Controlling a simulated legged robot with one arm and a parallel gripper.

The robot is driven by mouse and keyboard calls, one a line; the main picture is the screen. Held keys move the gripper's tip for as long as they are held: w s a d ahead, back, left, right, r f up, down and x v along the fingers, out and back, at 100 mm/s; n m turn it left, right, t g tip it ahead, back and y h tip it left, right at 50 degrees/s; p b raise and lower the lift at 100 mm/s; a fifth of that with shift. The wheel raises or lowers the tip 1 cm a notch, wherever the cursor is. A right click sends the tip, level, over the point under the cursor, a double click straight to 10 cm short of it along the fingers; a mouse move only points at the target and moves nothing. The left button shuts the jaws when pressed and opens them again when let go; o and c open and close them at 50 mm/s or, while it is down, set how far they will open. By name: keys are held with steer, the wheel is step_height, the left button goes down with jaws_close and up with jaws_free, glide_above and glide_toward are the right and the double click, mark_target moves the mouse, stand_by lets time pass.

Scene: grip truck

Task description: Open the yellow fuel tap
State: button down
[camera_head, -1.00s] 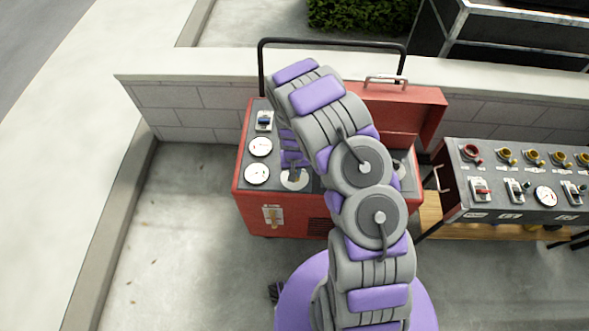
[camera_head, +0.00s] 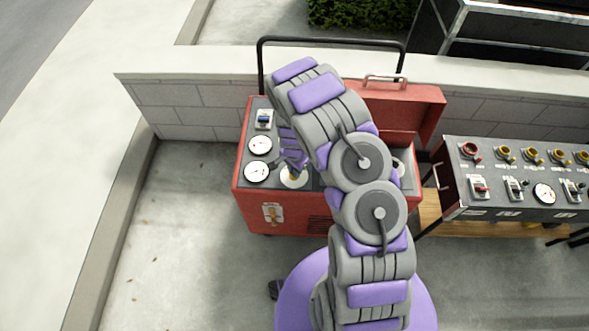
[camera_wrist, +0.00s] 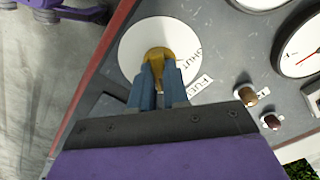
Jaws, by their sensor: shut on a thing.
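The yellow fuel tap (camera_wrist: 158,55) sits on a white round plate (camera_wrist: 131,43) in the wrist view, with the words "SHUT" and "FUEL" on labels beside it. My gripper (camera_wrist: 160,82) is shut on the tap, its two blue-grey fingers on either side of the yellow handle. In the head view the white plate (camera_head: 294,179) is on the top panel of the red machine (camera_head: 325,222). My gripper (camera_head: 293,171) comes down over it, and my arm covers much of the panel's right part. The tap's lower part is hidden by the fingers.
White gauges (camera_head: 257,171) and a blue switch (camera_head: 264,119) lie left of the plate. Small brown knobs (camera_wrist: 247,96) are near my fingers. A black handle bar (camera_head: 330,40) rises behind the machine. A second control table (camera_head: 520,205) stands at the right.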

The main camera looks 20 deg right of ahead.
steer(key=shift+m, duration=0.6)
steer(key=c, duration=1.1)
jaws_free()
steer(key=shift+a, duration=0.1)
steer(key=shift+r, duration=0.1)
step_height(320, 180, up, 17)
steer(key=p, duration=0.2)
steer(key=shift+p, duration=0.3)
